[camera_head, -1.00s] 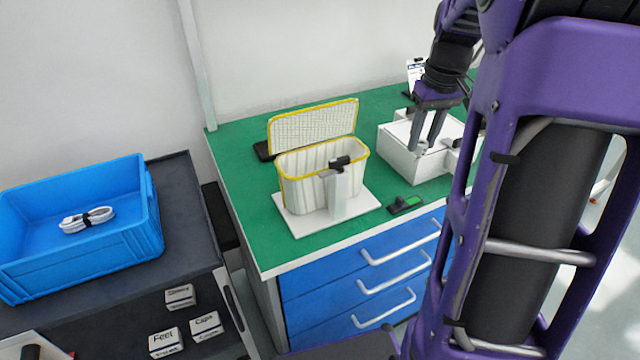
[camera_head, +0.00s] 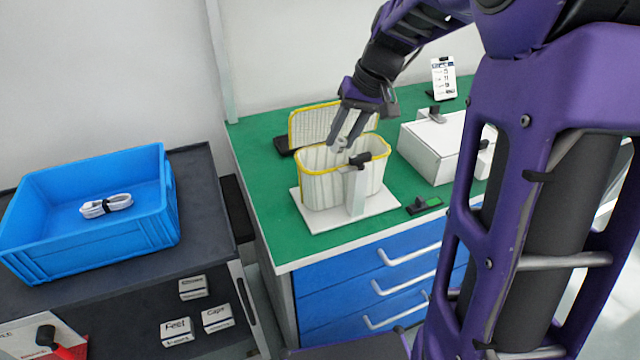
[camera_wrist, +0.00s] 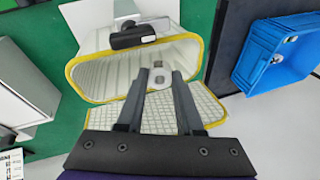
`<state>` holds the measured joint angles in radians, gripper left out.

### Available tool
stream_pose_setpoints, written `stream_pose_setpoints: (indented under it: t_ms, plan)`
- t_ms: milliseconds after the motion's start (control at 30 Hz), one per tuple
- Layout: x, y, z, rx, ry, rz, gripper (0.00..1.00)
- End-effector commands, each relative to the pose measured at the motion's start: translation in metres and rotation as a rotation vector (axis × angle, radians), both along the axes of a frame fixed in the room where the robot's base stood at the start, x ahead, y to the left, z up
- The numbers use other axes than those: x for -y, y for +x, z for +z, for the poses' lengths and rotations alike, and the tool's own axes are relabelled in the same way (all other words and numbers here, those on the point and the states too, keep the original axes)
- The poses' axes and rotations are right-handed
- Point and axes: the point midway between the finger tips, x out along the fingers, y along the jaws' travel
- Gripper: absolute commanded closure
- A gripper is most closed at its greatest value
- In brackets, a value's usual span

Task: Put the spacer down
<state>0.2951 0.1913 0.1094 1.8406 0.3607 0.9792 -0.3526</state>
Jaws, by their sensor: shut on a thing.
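My gripper (camera_head: 345,141) is shut on a small pale spacer (camera_head: 341,145). It is over the open white basket (camera_head: 318,190) with a yellow rim. In the wrist view the gripper (camera_wrist: 157,78) points at the basket mouth, and the spacer (camera_wrist: 158,77) shows as a light piece with a hole between the fingertips. The basket's ribbed inner wall (camera_wrist: 105,78) is behind it. I cannot tell exactly how high the spacer is above the rim.
The basket stands on a white base plate (camera_head: 375,219) on the green bench, with a post and black clamp (camera_head: 360,160) at its front. Its mesh lid (camera_head: 310,122) stands open behind. A white box (camera_head: 428,150) is to the right. A blue crate (camera_head: 75,250) is at left.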

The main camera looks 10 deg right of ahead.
Motion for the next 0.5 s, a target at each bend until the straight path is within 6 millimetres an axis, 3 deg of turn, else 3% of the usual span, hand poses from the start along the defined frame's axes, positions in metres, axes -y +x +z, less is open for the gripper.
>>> stream_pose_setpoints:
  t_ms: [33, 100, 300, 500]
  plan:
    - [-0.014, 0.004, 0.0, 0.002, 0.0, 0.007, 1.0]
    - [-0.016, 0.004, -0.025, -0.004, 0.001, 0.001, 1.0]
    - [-0.029, 0.009, -0.07, -0.004, 0.0, 0.001, 1.0]
    - [-0.035, 0.011, -0.091, -0.001, -0.001, 0.001, 1.0]
